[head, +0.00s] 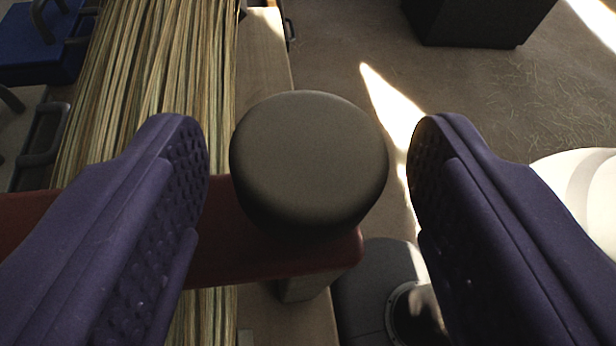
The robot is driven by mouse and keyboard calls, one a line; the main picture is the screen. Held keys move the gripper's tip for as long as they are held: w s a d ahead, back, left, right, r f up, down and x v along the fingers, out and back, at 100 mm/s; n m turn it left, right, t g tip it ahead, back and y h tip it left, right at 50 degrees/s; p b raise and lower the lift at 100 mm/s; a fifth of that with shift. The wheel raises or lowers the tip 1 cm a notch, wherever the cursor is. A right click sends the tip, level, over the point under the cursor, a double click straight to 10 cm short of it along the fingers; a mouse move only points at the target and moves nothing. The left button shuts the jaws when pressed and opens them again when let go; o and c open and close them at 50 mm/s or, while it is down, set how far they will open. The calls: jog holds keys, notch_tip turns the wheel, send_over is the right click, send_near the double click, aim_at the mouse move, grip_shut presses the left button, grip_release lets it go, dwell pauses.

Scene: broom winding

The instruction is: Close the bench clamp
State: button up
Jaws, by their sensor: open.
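The bench clamp shows as a dark round knob (309,160) on the end of a red bar (270,255). The bar lies across a bundle of straw (165,90) on a wooden bench (263,75). My gripper (311,160) is open, with one purple padded finger on each side of the knob. A gap shows between each finger and the knob, and the left finger looks closer. The left finger covers part of the bar and straw. The underside of the knob is hidden.
A blue box (35,45) with dark handles stands at the upper left. A dark box (475,20) stands on the brown floor at the upper right. Open floor shows right of the bench, with a bright patch of light. A white rounded object (585,185) is at the right edge.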

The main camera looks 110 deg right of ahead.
jog(key=p+v, duration=0.1)
jog(key=v, duration=0.3)
jog(key=shift+a, duration=0.1)
